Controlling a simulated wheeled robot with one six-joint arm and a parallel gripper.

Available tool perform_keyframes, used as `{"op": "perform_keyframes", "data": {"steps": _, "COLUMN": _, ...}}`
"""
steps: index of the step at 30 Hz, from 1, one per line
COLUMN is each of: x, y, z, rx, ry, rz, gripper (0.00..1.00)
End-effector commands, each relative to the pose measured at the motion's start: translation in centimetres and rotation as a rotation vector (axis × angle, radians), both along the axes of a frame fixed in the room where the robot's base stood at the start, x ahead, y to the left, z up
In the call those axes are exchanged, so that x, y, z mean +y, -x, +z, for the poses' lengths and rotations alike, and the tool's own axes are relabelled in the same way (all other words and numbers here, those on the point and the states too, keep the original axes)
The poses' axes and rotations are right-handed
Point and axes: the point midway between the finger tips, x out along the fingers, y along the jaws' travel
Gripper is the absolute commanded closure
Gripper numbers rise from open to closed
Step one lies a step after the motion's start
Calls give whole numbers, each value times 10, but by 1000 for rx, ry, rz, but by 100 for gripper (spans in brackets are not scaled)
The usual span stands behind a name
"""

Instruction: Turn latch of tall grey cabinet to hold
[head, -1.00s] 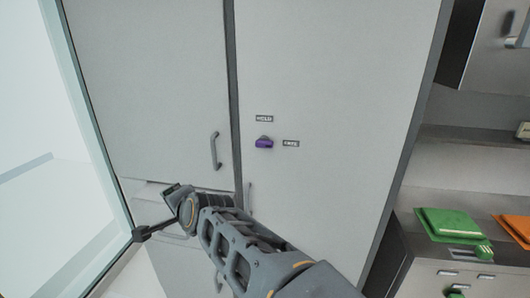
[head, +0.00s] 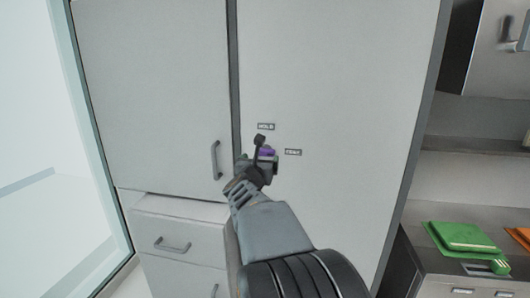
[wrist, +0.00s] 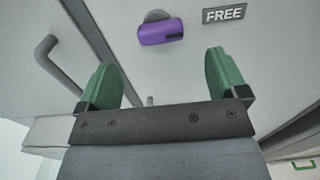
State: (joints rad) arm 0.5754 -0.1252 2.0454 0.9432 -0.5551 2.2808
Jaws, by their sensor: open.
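The tall grey cabinet (head: 335,90) fills the middle of the head view. Its purple latch (head: 267,152) sits on the door below the HOLD label (head: 266,127) and left of the FREE label (head: 293,152). In the wrist view the purple latch (wrist: 161,31) lies roughly sideways, its right end towards the FREE label (wrist: 224,14). My gripper (head: 260,160) is in front of the latch and partly hides it in the head view. In the wrist view my gripper (wrist: 164,80) is open, its green fingertips apart and empty, with the latch beyond them.
A door handle (head: 215,160) is on the neighbouring cabinet door to the left, and it also shows in the wrist view (wrist: 55,65). Drawers (head: 175,245) are below it. A counter with a green box (head: 462,238) stands at the right.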

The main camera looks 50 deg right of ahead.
Motion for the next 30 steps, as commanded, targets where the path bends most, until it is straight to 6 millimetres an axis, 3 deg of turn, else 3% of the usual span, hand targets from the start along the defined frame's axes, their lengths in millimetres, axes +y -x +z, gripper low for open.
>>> {"op": "perform_keyframes", "data": {"steps": 3, "x": -21, "y": -13, "z": 1, "rx": 4, "ry": -1, "rz": -2, "gripper": 8}}
{"op": "perform_keyframes", "data": {"steps": 12, "x": -56, "y": -35, "z": 1, "rx": 3, "ry": 1, "rz": 2, "gripper": 8}}
{"op": "perform_keyframes", "data": {"steps": 28, "x": -67, "y": -42, "z": 0, "rx": 3, "ry": 2, "rz": 3, "gripper": 8}}
{"op": "perform_keyframes", "data": {"steps": 30, "x": -67, "y": -42, "z": 0, "rx": 3, "ry": 2, "rz": 3, "gripper": 14}}
